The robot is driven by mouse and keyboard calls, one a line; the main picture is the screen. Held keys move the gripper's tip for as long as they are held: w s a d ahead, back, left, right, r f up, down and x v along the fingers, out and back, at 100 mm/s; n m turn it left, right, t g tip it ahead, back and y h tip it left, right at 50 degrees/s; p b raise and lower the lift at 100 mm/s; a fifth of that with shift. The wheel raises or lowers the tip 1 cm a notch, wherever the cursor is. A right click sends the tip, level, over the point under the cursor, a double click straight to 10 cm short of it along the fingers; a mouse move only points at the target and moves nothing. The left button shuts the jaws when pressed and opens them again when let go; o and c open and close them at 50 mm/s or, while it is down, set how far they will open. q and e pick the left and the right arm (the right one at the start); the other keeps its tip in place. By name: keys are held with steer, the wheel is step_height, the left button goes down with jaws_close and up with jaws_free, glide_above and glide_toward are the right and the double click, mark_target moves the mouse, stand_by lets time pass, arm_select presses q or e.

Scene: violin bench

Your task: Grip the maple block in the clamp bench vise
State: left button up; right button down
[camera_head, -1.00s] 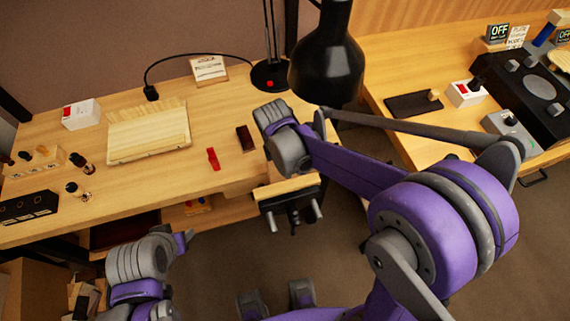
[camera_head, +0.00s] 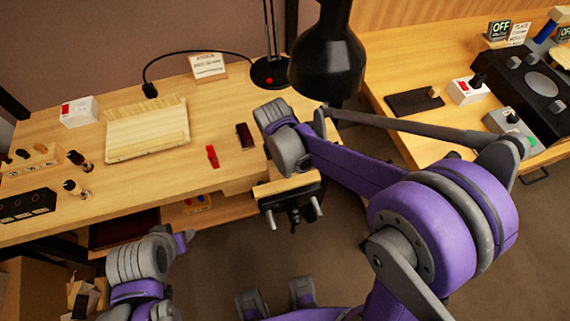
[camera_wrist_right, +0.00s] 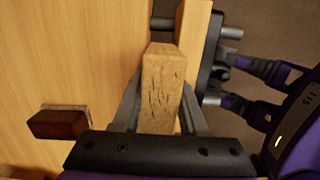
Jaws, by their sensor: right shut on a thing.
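The maple block (camera_wrist_right: 163,90) is a pale, grained bar between the fingers of my right gripper (camera_wrist_right: 160,105), which is shut on it. Its far end is at the gap between the bench edge and the vise's wooden jaw (camera_wrist_right: 193,25); I cannot tell whether it touches either. The vise (camera_head: 288,190) is on the bench's front edge, with a wooden jaw, dark metal body and grey rods. In the head view my right wrist (camera_head: 285,145) is just above the vise and hides the block and fingers. My left gripper (camera_head: 182,241) is low in front of the bench; its fingers are unclear.
A red piece (camera_head: 212,156) and a dark red-brown block (camera_head: 245,136) lie left of my right wrist. A pale wooden board (camera_head: 148,130), small bottles (camera_head: 78,160) and a black lamp (camera_head: 328,60) are on or above the bench. A second bench (camera_head: 395,78) is at right.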

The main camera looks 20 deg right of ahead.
steer(key=shift+r+p, duration=0.65)
steer(key=shift+r, duration=0.65)
stand_by(1.3)
steer(key=shift+f+b, duration=1.45)
steer(key=shift+f, duration=0.25)
steer(key=shift+c, duration=1.8)
jaws_free()
steer(key=r, duration=0.3)
steer(key=a+r, duration=0.1)
steer(key=r, duration=0.3)
steer(key=r+p, duration=0.1)
steer(key=r, duration=0.3)
steer(key=shift+a, duration=0.15)
steer(key=shift+f, duration=0.1)
